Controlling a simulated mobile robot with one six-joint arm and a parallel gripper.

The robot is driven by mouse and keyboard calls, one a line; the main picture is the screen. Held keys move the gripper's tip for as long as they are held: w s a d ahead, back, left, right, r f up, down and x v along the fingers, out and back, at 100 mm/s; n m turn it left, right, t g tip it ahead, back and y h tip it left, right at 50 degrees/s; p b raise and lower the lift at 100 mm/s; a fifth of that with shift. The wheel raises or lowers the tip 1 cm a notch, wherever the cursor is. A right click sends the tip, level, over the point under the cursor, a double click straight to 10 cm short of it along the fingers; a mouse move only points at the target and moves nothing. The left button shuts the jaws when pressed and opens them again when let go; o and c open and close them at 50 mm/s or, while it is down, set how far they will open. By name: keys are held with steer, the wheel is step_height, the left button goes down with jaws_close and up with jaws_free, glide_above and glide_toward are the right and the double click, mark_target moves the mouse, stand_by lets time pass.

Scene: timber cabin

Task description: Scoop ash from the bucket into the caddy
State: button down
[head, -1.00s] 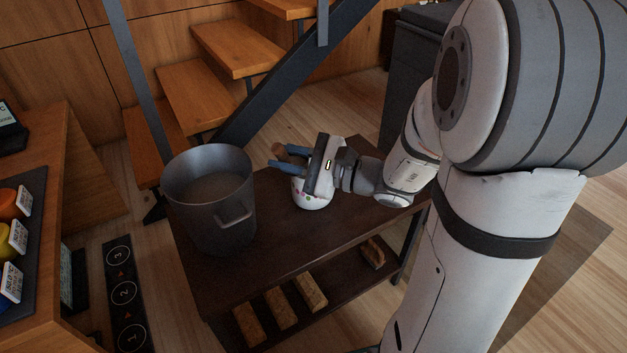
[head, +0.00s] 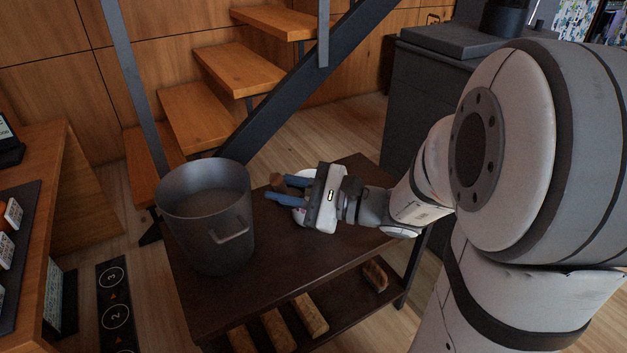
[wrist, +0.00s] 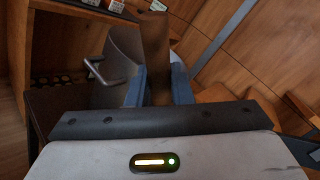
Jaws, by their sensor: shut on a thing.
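The grey metal bucket (head: 205,225) stands upright on the left part of a dark wooden table. Its inside looks dull grey, and I cannot make out how much ash is in it. My gripper (head: 277,190), with blue fingers, is just right of the bucket and apart from it. It is shut on a brown wooden handle (wrist: 155,55), which stands up between the fingers in the wrist view. Whatever is at the handle's other end is hidden.
The dark table (head: 270,255) has bare room in front of my gripper. Its lower shelf holds several wood pieces (head: 310,315). Wooden stairs (head: 195,115) with a dark rail rise behind. A counter (head: 85,185) stands at the left, and a dark cabinet (head: 425,100) at the back right.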

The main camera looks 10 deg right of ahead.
steer(key=w+d+r+m+p, duration=0.3)
steer(key=w+d+r+p, duration=0.1)
steer(key=d+p, duration=0.1)
steer(key=shift+w+r+m+t+y, duration=0.3)
steer(key=shift+m+t+y, duration=0.1)
steer(key=shift+w+d+f+m+p, duration=0.15)
steer(key=shift+w+d+m+p, duration=0.35)
steer(key=shift+w+d+m, duration=0.45)
stand_by(1.3)
steer(key=shift+w+d+f+m+t, duration=0.15)
steer(key=shift+w+d+m+t, duration=0.1)
steer(key=shift+w+d+m, duration=0.35)
steer(key=shift+w+d+f+m+t, duration=0.15)
steer(key=shift+w+d+m+t, duration=0.1)
steer(key=shift+w+d, duration=0.5)
stand_by(1.2)
steer(key=shift+w+d+r+m+t+y+p, duration=0.25)
steer(key=shift+w+d+m+t+y+p, duration=0.05)
steer(key=shift+w+d+m+p, duration=0.65)
stand_by(1.3)
